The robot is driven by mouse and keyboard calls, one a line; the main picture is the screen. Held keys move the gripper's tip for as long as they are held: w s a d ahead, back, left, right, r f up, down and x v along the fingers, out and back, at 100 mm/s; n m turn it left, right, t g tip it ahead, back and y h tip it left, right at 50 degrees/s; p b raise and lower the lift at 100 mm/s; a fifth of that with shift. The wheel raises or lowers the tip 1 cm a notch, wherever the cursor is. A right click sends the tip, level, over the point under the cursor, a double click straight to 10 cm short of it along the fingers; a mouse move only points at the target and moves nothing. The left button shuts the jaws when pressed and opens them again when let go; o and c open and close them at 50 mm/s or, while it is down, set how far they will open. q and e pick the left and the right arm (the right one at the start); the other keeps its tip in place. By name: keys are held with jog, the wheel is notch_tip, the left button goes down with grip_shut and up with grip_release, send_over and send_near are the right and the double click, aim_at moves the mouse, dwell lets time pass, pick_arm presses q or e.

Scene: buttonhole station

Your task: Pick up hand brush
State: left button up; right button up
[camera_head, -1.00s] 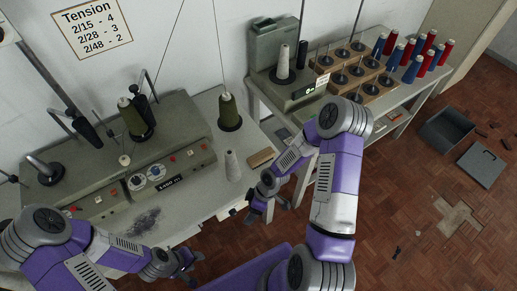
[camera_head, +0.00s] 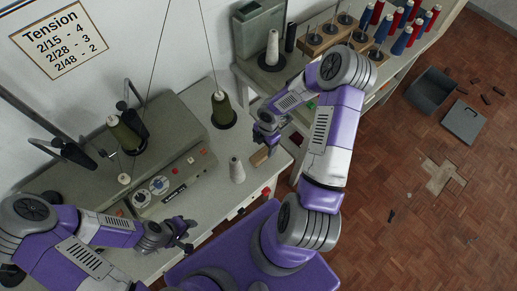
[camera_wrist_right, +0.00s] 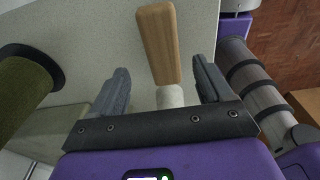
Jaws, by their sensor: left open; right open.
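The hand brush shows as a light wooden piece (camera_head: 260,156) on the table near its right edge. In the right wrist view its wooden handle (camera_wrist_right: 159,42) runs from the top down to between the fingers. A pale piece (camera_wrist_right: 170,97) lies at its lower end; I cannot tell whether it belongs to the brush. My right gripper (camera_head: 266,143) is open beside the brush in the head view. Its fingers (camera_wrist_right: 160,82) stand apart on either side of the handle's lower end, not visibly touching it. My left gripper (camera_head: 186,236) is open and empty over the table's front.
An olive spool (camera_head: 223,110) stands behind, and the grey machine (camera_head: 185,140) is to the left. A second table with spools (camera_head: 388,40) is at the back right. An open grey box (camera_head: 432,92) lies on the floor.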

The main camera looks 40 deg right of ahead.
aim_at(263, 153)
jog(key=f, duration=0.4)
jog(key=f+b, duration=0.1)
jog(key=f, duration=0.1)
jog(key=shift+s+a+f, duration=0.1)
jog(key=shift+s+a, duration=0.15)
jog(key=shift+a, duration=0.05)
jog(key=c, duration=1.1)
